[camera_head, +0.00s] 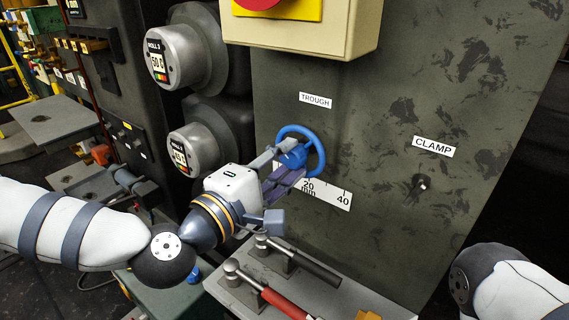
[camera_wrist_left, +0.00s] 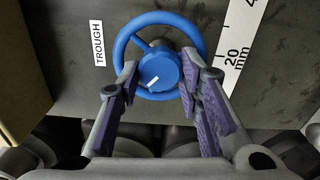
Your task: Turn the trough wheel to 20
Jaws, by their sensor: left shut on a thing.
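The blue trough wheel (camera_head: 320,154) stands out from the dark panel below the TROUGH label (camera_head: 315,100). My left gripper (camera_head: 281,160) is shut on the wheel, with one finger on each side of the hub. A white scale plate (camera_head: 333,195) marked 20 and 40 mm lies below and right of the wheel, partly covered by the fingers. No pointer on the scale can be made out. My right gripper is out of view.
A CLAMP label (camera_head: 433,147) and small knob (camera_head: 421,185) are to the right. Levers, one with a red grip (camera_head: 284,303), stand on a ledge below. Two roll dials (camera_head: 172,57) are left.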

